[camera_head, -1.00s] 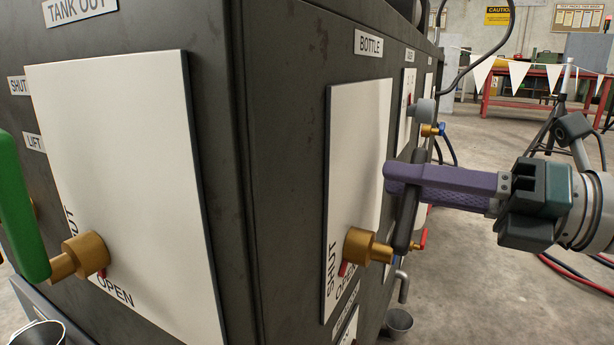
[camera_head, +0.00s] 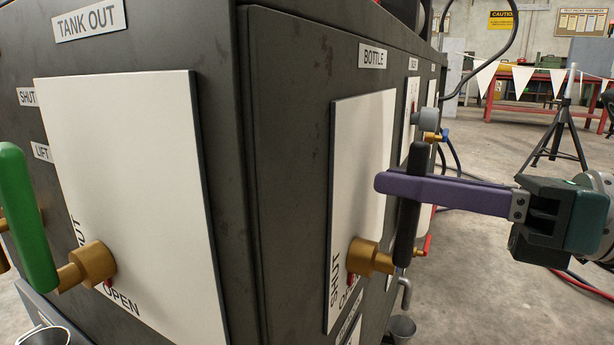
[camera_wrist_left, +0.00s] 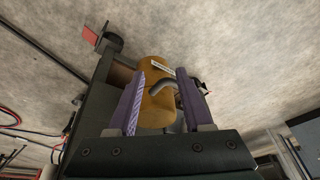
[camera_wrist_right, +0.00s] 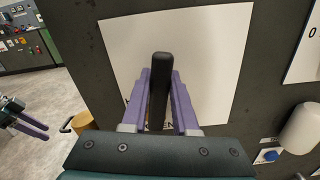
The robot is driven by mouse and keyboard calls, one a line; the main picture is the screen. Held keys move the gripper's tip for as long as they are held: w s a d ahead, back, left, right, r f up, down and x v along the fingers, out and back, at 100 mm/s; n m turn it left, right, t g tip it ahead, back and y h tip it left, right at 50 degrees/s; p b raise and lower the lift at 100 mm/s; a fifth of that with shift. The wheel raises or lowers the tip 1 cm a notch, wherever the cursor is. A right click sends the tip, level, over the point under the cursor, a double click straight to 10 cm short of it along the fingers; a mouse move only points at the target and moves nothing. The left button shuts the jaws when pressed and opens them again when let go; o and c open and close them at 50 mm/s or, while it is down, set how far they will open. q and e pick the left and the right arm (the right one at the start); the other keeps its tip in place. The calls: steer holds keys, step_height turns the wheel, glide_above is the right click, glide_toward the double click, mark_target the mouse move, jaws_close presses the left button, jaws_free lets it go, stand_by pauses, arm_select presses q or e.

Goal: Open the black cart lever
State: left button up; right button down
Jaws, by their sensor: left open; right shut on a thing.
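The black lever (camera_head: 406,235) stands about upright beside a brass valve body (camera_head: 364,257), in front of the white plate (camera_head: 350,190) under the BOTTLE sign. The plate reads SHUT and, partly hidden, OPEN. My right gripper (camera_head: 385,184) comes in from the right and is shut on the lever's upper part. In the right wrist view the lever (camera_wrist_right: 160,85) lies between its purple fingers. My left gripper (camera_wrist_left: 157,90) is open, with an orange-brown cylinder (camera_wrist_left: 157,107) showing between and beyond its fingers. The head view does not show it.
A green lever (camera_head: 25,215) on another brass valve (camera_head: 95,262) is on the left cabinet face. A small blue-handled valve (camera_head: 433,136) and a red-handled one (camera_head: 424,246) lie beyond the black lever. A tripod (camera_head: 560,125) stands on open floor at right.

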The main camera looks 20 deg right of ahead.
stand_by(0.4)
steer(key=c, duration=0.7)
jaws_free()
steer(key=p+v, duration=0.1)
steer(key=v, duration=0.9)
